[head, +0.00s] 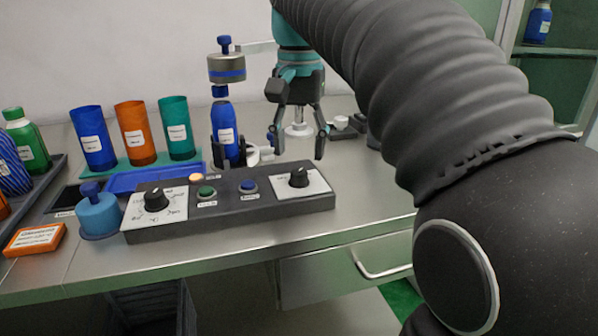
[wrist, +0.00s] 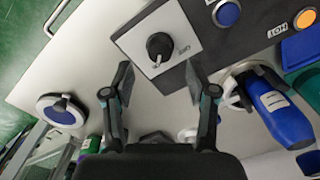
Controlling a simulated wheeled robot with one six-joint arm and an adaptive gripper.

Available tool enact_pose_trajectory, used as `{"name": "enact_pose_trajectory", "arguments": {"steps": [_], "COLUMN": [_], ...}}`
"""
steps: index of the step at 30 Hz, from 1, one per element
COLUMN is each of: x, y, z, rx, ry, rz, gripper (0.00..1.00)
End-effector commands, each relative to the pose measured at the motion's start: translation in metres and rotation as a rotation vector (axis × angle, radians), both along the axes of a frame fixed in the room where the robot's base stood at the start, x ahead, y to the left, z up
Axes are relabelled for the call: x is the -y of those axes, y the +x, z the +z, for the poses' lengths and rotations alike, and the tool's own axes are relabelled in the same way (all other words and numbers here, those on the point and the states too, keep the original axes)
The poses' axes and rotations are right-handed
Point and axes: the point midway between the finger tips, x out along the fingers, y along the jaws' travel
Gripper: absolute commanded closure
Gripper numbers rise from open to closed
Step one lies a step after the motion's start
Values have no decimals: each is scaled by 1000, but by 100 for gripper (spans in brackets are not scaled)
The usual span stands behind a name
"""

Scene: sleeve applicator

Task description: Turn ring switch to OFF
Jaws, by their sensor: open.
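The ring switch is a black rotary knob (head: 299,177) on a white plate (head: 318,185) at the right end of the dark control panel (head: 230,215). In the wrist view the knob (wrist: 159,47) shows beyond the fingertips, roughly in line with the gap between them. A small label is printed beside it, too small to read surely; the knob's exact setting is unclear. My gripper (head: 298,148) is open and empty, pointing down above and behind the knob, not touching it. In the wrist view both fingers of my gripper (wrist: 158,82) are spread apart.
The panel also has a left dial (head: 156,199), a green button (head: 206,192), a blue button (head: 249,186) and a lit orange lamp (head: 196,178). A blue bottle (head: 226,130) stands in the applicator left of my gripper. Bare bench lies right of the panel.

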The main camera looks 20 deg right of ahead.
Motion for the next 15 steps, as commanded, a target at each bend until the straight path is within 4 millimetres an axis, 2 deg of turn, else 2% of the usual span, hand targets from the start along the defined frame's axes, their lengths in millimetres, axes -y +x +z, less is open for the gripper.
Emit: {"name": "enact_pose_trajectory", "arguments": {"steps": [1, 6, 15], "x": [0, 0, 0], "y": [-1, -1, 0], "z": [-11, -32, -45], "rx": [-2, 0, 0], "ry": [0, 0, 0], "rz": [0, 0, 0], "gripper": [43, 43, 43]}}
